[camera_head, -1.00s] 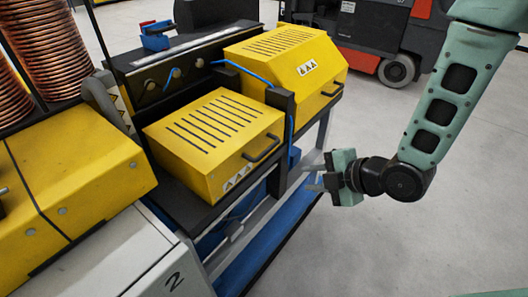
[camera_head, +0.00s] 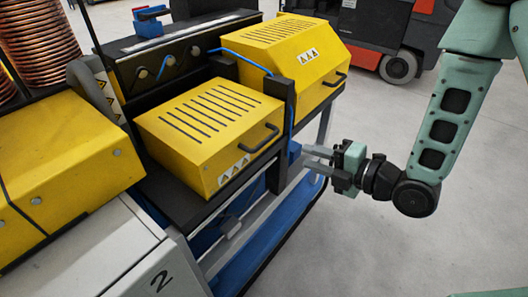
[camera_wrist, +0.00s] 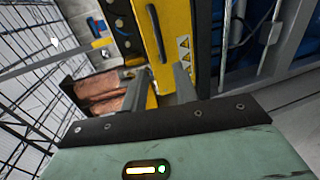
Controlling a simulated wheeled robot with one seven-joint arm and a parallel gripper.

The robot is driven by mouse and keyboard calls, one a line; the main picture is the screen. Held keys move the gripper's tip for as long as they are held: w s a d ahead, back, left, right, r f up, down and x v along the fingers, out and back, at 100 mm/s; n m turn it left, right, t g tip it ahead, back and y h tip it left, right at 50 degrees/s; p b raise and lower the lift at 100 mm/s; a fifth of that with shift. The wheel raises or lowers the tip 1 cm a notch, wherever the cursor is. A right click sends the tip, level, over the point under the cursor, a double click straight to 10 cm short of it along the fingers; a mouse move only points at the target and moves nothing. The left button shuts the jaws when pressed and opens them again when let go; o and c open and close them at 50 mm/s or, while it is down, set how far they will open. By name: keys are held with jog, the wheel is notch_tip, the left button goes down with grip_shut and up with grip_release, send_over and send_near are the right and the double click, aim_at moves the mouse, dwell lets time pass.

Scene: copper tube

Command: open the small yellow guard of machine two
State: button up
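The small yellow guard (camera_head: 205,125) of the machine is a slotted box with a black bar handle (camera_head: 258,140) on its front right face and warning labels beside it. It looks shut. My gripper (camera_head: 313,158) is to the right of the handle, apart from it, with its two fingers spread and pointing left. In the wrist view, the open fingers (camera_wrist: 160,85) show with nothing between them that I can see them holding. A yellow panel (camera_wrist: 176,30) with a dark handle (camera_wrist: 158,35) lies beyond the fingertips.
A larger yellow guard (camera_head: 290,45) stands behind the small one, with a black post (camera_head: 279,130) and blue cable between. A white cabinet marked 2 (camera_head: 130,262) is at lower left. Copper coils (camera_head: 40,45) stand at upper left.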

aim_at(266, 143)
jog(key=p+x, duration=0.2)
jog(key=x, duration=1.1)
jog(key=shift+a+r, duration=0.1)
jog(key=shift+x, duration=0.75)
grip_shut()
